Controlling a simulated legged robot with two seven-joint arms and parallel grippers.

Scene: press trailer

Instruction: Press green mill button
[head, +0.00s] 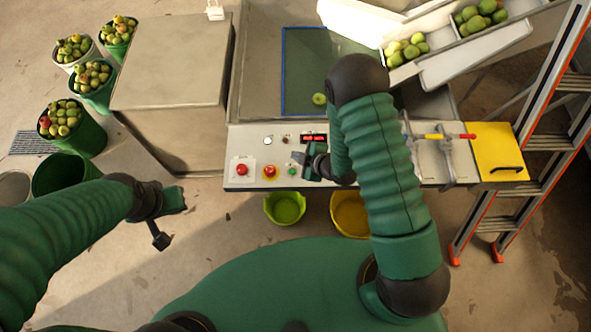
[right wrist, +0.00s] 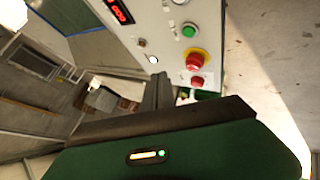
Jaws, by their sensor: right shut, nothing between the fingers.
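The green button (head: 293,170) sits on the front of a white control panel (head: 232,145), right of a red mushroom button on a yellow ring (head: 269,171) and a plain red button (head: 242,170). In the right wrist view the green button (right wrist: 189,30) shows uncovered, beyond the red one on yellow (right wrist: 196,60). My right gripper (head: 307,168) is shut and empty, just right of the green button in the head view. Its dark fingers (right wrist: 158,90) appear apart from the button; their height above the panel is unclear. My left gripper (head: 168,215) is left of the panel, its jaws unclear.
A red digital display (head: 314,138) is behind my right gripper. A yellow plate (head: 497,150) and a ladder (head: 545,125) stand at the right. Green and yellow tubs (head: 285,208) sit below the panel. Several fruit buckets (head: 90,85) stand at the left.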

